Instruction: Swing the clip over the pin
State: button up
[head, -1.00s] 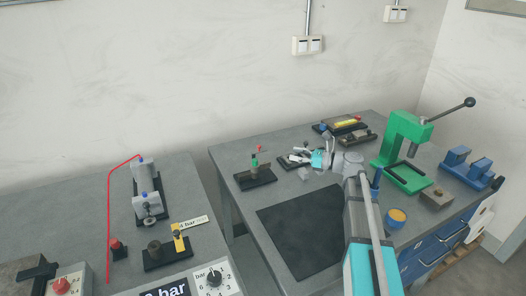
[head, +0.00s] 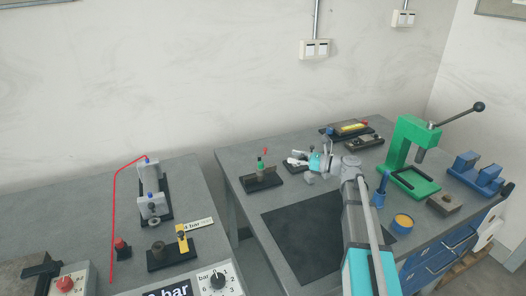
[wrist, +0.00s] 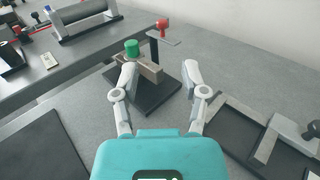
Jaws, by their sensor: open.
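A small fixture on a black base (head: 263,181) stands on the right bench. It carries a green cylinder (wrist: 131,48) on a brownish block (wrist: 150,69), and a dark post with a flat plate and a red knob (wrist: 163,24). I cannot tell for sure which part is the clip and which the pin. My gripper (wrist: 159,76) is open and empty, its two pale fingers apart in front of the fixture in the wrist view. The left finger overlaps the block in that view; contact cannot be told. In the head view my gripper (head: 297,159) is right of the fixture.
A green press (head: 414,155) with a lever stands at the right. A dark mat (head: 300,240) covers the front of the bench. In the wrist view another black fixture with a grey bar (wrist: 267,139) lies right of my gripper. A grey bench (head: 80,215) stands at the left.

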aim_at(265, 149)
jog(key=x, duration=1.1)
jog(key=shift+a, duration=0.1)
jog(key=shift+c, duration=0.2)
